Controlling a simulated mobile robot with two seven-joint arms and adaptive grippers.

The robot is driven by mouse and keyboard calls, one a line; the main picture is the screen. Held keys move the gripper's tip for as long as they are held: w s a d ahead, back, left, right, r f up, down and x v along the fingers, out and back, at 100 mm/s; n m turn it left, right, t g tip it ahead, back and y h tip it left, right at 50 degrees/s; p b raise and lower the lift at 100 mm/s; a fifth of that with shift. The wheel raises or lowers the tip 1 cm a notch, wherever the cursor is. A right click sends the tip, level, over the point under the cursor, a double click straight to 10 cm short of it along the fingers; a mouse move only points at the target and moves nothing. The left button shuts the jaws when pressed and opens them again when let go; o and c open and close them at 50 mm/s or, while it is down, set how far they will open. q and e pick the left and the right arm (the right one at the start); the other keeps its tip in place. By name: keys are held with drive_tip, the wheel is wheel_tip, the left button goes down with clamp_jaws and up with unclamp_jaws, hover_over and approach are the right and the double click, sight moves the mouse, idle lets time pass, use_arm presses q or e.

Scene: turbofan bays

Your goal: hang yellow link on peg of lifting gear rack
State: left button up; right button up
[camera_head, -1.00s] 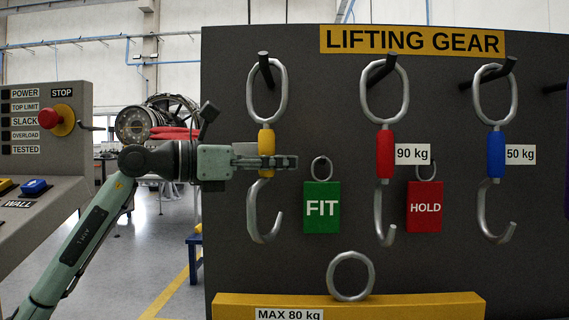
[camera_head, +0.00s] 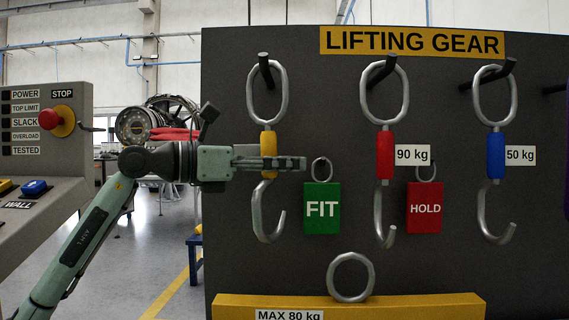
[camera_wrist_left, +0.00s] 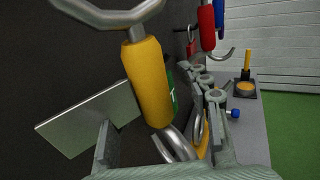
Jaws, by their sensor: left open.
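The yellow link is a grey metal ring and hook joined by a yellow sleeve (camera_head: 268,142). Its ring hangs around the leftmost peg (camera_head: 265,66) of the dark lifting gear rack (camera_head: 330,120), and its hook points down. My left gripper (camera_head: 298,163) is open, its fingers level at the lower end of the yellow sleeve and partly covering it. In the left wrist view the yellow sleeve (camera_wrist_left: 148,82) stands tilted beyond and between the spread fingers (camera_wrist_left: 160,140). I cannot tell whether a finger touches it. My right gripper is not in view.
A red link (camera_head: 385,155) and a blue link (camera_head: 496,155) hang on other pegs to the right. A green FIT tag (camera_head: 322,208) hangs close to the fingertips; a red HOLD tag (camera_head: 425,208) is farther right. A ring stands over the yellow bar (camera_head: 410,305). A control panel (camera_head: 60,135) is at left.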

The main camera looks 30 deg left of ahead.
use_arm(q)
drive_tip(key=shift+f, duration=0.1)
drive_tip(key=shift+s+a, duration=0.1)
drive_tip(key=v, duration=1.1)
drive_tip(key=shift+s+a, duration=0.2)
drive_tip(key=shift+s, duration=0.15)
